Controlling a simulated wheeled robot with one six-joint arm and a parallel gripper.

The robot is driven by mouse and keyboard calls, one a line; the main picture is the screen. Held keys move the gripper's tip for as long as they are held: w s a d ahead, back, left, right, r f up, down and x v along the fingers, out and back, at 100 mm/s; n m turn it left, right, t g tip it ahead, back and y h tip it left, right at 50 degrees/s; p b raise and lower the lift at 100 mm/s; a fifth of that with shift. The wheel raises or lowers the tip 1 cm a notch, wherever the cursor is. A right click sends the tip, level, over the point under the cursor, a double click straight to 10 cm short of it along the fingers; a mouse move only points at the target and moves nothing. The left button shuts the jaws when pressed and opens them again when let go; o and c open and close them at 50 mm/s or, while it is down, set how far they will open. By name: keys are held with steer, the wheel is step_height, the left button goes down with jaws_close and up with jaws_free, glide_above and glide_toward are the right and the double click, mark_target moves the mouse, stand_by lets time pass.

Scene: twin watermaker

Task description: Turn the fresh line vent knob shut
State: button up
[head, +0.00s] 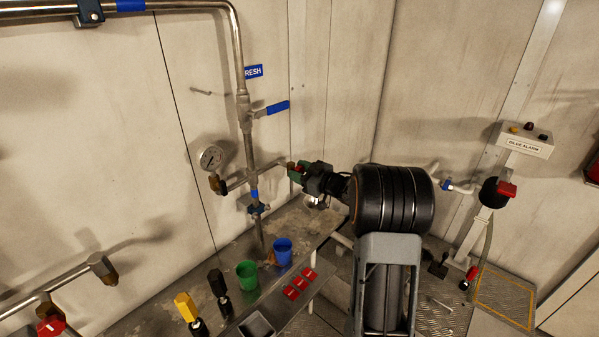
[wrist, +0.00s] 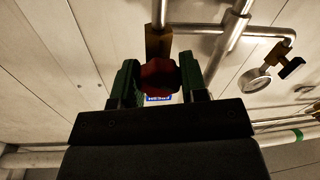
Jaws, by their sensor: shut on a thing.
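The fresh line vent knob is a small red lobed knob (wrist: 158,77) on a brass fitting (wrist: 158,42), seen in the wrist view. My gripper (wrist: 160,80) has its two green fingers on either side of the knob and is shut on it. In the head view my gripper (head: 297,172) is at the right end of a short side branch of the fresh line pipe (head: 246,148). There the knob is mostly hidden by the fingers, so its turn angle cannot be told.
A blue-handled valve (head: 278,107) sits above the branch, and a pressure gauge (head: 211,158) is to its left. Below, a bench carries a green cup (head: 247,274), a blue cup (head: 283,251) and red tags (head: 300,284). A bilge alarm box (head: 525,140) stands at right.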

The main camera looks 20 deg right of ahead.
steer(key=shift+c, duration=0.4)
steer(key=shift+r+m+p, duration=0.35)
steer(key=shift+m+p, duration=0.55)
steer(key=shift+p, duration=0.25)
steer(key=shift+m+p, duration=0.45)
steer(key=shift+m, duration=0.15)
steer(key=shift+f+m+p, duration=0.3)
steer(key=shift+m+p, duration=0.05)
steer(key=shift+m, duration=0.45)
steer(key=o, duration=0.9)
steer(key=shift+d, duration=0.1)
